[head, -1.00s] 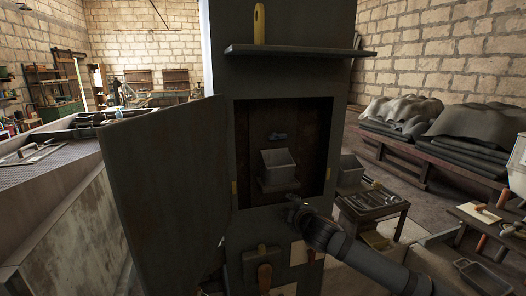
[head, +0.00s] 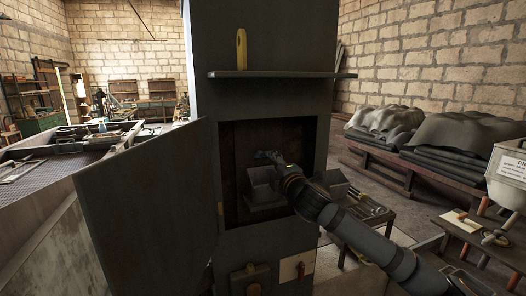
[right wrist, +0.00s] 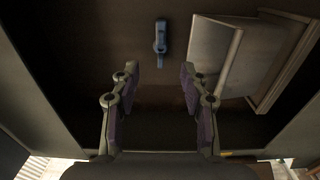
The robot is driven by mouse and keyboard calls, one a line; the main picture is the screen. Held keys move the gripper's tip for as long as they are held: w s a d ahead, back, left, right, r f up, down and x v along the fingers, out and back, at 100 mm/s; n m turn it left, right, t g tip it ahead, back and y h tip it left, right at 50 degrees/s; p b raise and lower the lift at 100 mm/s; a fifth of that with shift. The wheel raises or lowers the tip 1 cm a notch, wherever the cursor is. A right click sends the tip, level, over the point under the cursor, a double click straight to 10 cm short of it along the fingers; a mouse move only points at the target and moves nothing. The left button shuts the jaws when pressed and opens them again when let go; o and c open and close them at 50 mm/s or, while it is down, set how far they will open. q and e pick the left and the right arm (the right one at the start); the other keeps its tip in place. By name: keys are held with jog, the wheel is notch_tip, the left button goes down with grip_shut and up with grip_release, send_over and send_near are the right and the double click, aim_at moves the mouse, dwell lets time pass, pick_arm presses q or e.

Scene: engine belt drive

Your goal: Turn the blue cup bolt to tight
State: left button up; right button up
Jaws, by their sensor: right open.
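The blue cup bolt (right wrist: 160,37) is on the dark back wall inside the open cabinet, its narrow handle pointing down in the right wrist view. My right gripper (right wrist: 160,74) is open and empty, its two fingers spread with the bolt ahead of the gap between them, apart from both. In the head view my right gripper (head: 274,159) reaches into the cabinet opening above a grey box, and its fingers and the bolt are hard to tell apart there. My left gripper is not in view.
The grey box (head: 262,184) sits inside the cabinet, right of my fingers in the right wrist view (right wrist: 213,50). The cabinet door (head: 150,215) stands open to the left. A shelf (head: 280,74) with a yellow-handled tool (head: 241,48) is above the opening.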

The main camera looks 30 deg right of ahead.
aim_at(261, 155)
jog(key=p+x, duration=0.3)
jog(key=x, duration=0.4)
jog(key=shift+w, duration=0.15)
jog(key=shift+w+p, duration=0.3)
jog(key=shift+w, duration=0.05)
jog(key=shift+f, duration=0.1)
jog(key=shift+d, duration=0.1)
jog(key=shift+c, duration=0.5)
grip_shut()
